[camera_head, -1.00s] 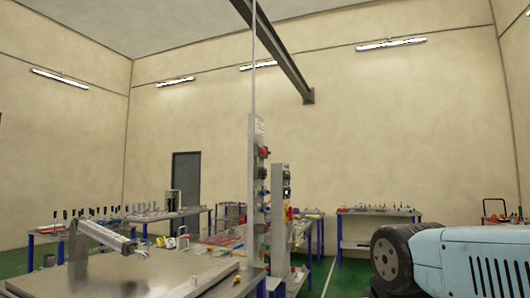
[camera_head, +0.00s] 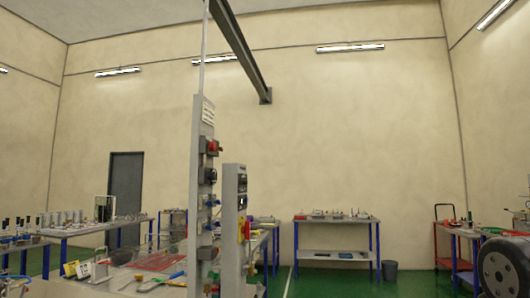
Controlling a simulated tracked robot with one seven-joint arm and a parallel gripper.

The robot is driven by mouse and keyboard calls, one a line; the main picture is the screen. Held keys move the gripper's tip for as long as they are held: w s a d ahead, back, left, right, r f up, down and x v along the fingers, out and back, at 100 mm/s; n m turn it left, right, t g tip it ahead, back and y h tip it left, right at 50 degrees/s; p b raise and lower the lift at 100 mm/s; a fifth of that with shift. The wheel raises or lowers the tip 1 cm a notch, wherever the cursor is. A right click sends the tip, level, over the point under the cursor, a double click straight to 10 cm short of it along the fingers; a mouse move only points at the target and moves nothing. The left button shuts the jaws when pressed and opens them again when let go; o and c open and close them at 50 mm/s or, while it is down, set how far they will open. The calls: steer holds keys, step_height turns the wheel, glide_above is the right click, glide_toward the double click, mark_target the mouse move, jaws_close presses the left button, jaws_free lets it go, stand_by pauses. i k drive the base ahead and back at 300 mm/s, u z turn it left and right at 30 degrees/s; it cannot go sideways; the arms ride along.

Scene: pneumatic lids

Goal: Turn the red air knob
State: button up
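A tall grey post (camera_head: 196,190) with pneumatic parts on its right side stands left of centre. A red knob-like part (camera_head: 212,147) sits near its upper end; it is too small to tell whether it is the red air knob. Blue fittings (camera_head: 209,202) sit below it on the same post. A shorter grey panel (camera_head: 232,215) beside it, on the right, carries a red part (camera_head: 242,229) and a yellow part (camera_head: 248,229). My gripper is not in view.
Workbenches with small items stand behind, at the left (camera_head: 75,230) and at the centre right (camera_head: 335,222). A dark tyre (camera_head: 503,267) is at the lower right edge, and a grey bin (camera_head: 390,271) stands by the right bench. Green floor (camera_head: 415,282) is open at right.

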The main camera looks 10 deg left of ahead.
mark_target(213, 147)
steer(key=i, duration=1.95)
steer(key=u, duration=0.65)
